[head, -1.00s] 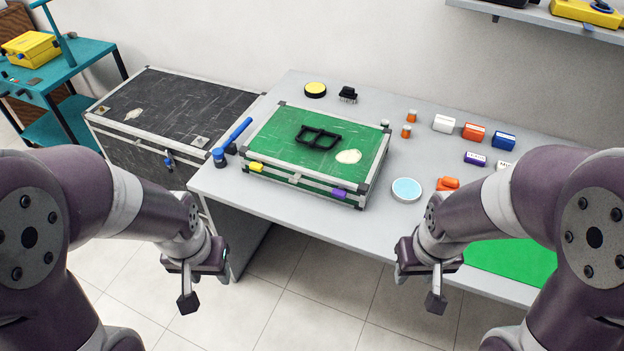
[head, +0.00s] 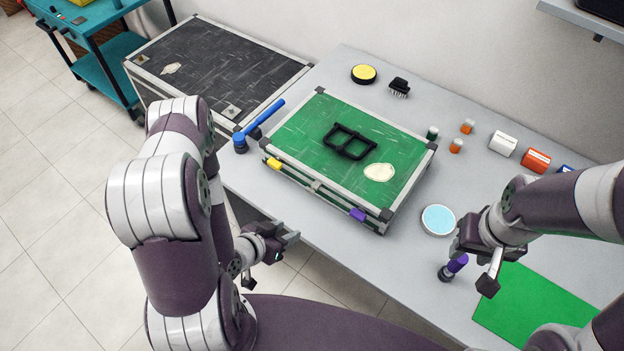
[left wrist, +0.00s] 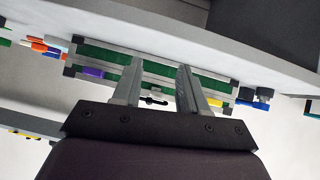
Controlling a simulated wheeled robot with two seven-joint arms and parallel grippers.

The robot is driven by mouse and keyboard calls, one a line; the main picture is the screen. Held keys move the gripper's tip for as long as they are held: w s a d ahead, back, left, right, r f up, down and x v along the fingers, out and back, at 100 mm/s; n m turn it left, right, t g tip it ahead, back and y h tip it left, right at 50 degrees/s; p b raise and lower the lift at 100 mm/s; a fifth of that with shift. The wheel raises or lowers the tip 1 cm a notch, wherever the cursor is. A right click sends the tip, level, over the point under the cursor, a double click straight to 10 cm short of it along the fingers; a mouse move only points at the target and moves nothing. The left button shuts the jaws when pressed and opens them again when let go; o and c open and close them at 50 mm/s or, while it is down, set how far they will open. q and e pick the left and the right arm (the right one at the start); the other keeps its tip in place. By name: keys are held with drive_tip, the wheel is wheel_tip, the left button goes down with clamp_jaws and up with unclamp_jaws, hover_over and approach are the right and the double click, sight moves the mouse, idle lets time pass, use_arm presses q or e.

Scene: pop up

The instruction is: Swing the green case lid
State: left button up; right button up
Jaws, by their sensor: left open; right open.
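The green case (head: 320,135) lies shut on the grey table. Its lid is green with metal edging, and a black frame-shaped piece (head: 350,142) and a pale patch (head: 379,172) show on top. A yellow latch (head: 274,163) and a purple latch (head: 357,214) are on its front side. My left gripper (head: 270,262) is open and empty, in front of the table and apart from the case. In the left wrist view the case front (left wrist: 160,72) shows upside down beyond the open fingers (left wrist: 155,85). My right gripper (head: 468,275) is open near a purple-topped item (head: 456,264).
A blue hammer-like tool (head: 260,125) lies left of the case. A light blue disc (head: 438,219) and green mat (head: 535,305) are to the right. Small bottles and boxes (head: 502,145) stand behind. A black case (head: 215,70) stands at the left.

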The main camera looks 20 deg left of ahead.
sight(309, 191)
use_arm(q)
wheel_tip(309, 191, up, 5)
drive_tip(key=w+t, duration=0.3)
drive_tip(key=t, duration=0.1)
drive_tip(key=shift+m+h, duration=0.3)
drive_tip(key=shift+m, duration=0.1)
drive_tip(key=b+x, duration=0.3)
drive_tip(key=x, duration=0.4)
drive_tip(key=shift+w+f, duration=0.25)
drive_tip(key=shift+w+d+g, duration=0.15)
drive_tip(key=shift+w+g, duration=0.15)
drive_tip(key=shift+w, duration=0.05)
drive_tip(key=shift+c, duration=1.2)
drive_tip(key=c, duration=0.4)
drive_tip(key=shift+c, duration=0.2)
use_arm(e)
wheel_tip(309, 191, down, 3)
drive_tip(key=shift+s+r, duration=0.15)
drive_tip(key=shift+r, duration=0.05)
